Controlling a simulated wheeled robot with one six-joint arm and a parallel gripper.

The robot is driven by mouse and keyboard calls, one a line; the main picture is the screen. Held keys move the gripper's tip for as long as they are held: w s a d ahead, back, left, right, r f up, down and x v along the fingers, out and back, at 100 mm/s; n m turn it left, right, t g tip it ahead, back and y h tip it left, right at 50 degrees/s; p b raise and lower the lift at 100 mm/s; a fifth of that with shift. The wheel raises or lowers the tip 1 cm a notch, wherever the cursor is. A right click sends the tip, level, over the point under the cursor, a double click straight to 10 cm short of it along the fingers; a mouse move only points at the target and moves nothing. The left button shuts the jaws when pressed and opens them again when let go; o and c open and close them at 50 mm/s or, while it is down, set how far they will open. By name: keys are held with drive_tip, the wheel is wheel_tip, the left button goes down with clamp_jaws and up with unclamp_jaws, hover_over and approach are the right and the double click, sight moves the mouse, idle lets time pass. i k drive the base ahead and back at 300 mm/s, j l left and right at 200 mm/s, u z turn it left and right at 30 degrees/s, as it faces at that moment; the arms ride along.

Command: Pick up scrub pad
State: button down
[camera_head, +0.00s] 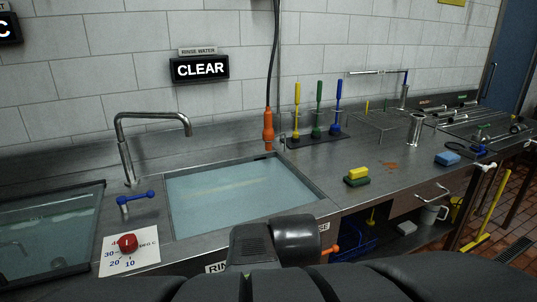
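A small block, yellow on top and dark green below, lies on the steel counter just right of the filled sink; it looks like the scrub pad (357,176). I cannot tell whether its two colours are one piece or two stacked pieces. A blue block (447,159) lies farther right on the counter and looks like another sponge or pad. Dark rounded parts of my arm fill the bottom middle of the view. My gripper's fingers do not show.
The sink (240,195) holds clear water, with a faucet (128,150) at its left. Upright yellow, green and blue brushes (318,115) stand behind the pad. A wire rack (385,122) and a metal cylinder (415,130) stand beyond it.

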sight(357, 177)
drive_tip(key=z, duration=0.85)
drive_tip(key=i+l, duration=0.1)
